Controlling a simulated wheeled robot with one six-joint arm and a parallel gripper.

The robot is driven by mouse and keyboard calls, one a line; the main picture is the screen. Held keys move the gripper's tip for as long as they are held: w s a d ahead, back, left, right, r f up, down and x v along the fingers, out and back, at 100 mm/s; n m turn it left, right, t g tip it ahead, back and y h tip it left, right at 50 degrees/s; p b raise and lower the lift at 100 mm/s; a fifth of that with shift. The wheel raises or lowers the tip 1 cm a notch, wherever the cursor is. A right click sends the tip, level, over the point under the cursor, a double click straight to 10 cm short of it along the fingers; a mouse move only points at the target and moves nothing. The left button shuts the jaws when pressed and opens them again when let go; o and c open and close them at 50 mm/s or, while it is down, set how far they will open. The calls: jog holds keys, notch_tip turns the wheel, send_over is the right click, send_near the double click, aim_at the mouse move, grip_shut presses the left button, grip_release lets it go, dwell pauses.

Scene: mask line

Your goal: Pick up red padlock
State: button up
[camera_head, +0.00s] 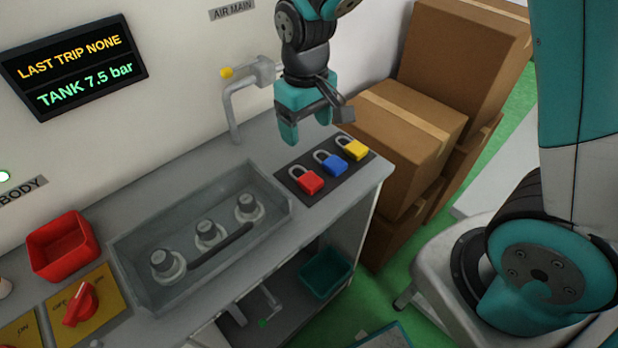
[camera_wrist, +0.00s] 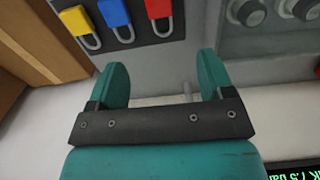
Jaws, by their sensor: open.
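The red padlock (camera_head: 307,181) lies on a dark mat (camera_head: 323,177) on the grey counter, its shackle toward the wall. A blue padlock (camera_head: 331,163) and a yellow padlock (camera_head: 353,148) lie beside it in a row to the right. My gripper (camera_head: 306,129) hangs above the counter behind the padlocks, open and empty. In the wrist view the red padlock (camera_wrist: 159,11) is at the top edge, partly cut off, beyond the two teal fingertips (camera_wrist: 162,72). The gripper touches none of the padlocks.
A grey tray (camera_head: 290,205) with several round knobs sits left of the mat. Cardboard boxes (camera_head: 409,125) stand to the right. A red bin (camera_head: 62,246) is at the far left.

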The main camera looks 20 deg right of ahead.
send_over(309, 178)
notch_tip(309, 178, down, 9)
jog(key=shift+w+a+r+p, duration=0.1)
jog(key=shift+w+a+p, duration=0.05)
jog(key=shift+p, duration=0.15)
jog(key=shift+f+p, duration=0.6)
jog(key=shift+f, duration=2.05)
jog(key=c, duration=1)
jog(key=shift+r, duration=0.1)
notch_tip(309, 178, up, 20)
jog(key=shift+f+b, duration=0.1)
jog(key=shift+b, duration=0.4)
